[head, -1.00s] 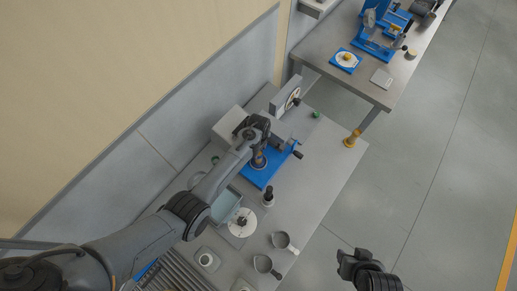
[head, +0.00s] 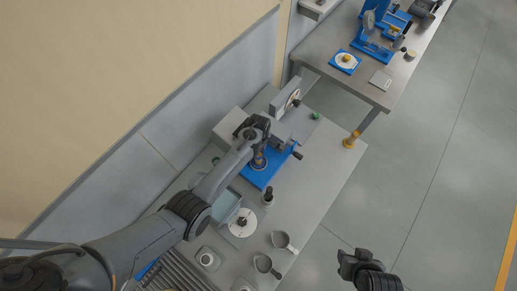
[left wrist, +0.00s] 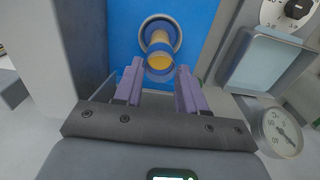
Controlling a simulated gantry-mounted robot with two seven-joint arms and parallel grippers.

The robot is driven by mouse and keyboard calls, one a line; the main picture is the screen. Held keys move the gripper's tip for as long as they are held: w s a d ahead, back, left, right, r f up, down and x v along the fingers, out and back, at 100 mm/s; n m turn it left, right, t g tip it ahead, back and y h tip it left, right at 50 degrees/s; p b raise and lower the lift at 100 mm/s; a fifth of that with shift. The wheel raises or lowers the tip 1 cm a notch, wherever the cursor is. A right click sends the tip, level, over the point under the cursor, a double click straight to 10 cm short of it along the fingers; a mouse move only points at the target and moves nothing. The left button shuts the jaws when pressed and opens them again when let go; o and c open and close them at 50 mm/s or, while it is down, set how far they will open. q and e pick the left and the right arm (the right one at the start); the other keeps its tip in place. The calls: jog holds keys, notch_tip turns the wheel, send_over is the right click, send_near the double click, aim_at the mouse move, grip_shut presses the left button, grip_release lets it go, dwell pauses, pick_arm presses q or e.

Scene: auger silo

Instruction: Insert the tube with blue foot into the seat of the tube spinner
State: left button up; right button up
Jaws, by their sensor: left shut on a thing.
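I cannot tell how deep the tube is in the ring. In the head view my left gripper (head: 257,148) is over the spinner's blue base (head: 254,181) and hides most of the tube. My right gripper (head: 352,257) is off the table's right side, apart from everything.
A dark bottle (head: 267,198), a white disc (head: 242,223) and two small grey cups (head: 283,241) stand in front of the spinner. A crank handle (head: 297,155) sticks out on its right. A dial gauge (left wrist: 282,133) is close by in the wrist view.

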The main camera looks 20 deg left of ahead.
pick_arm(q)
jog(key=o, duration=1.2)
jog(key=shift+c, duration=0.2)
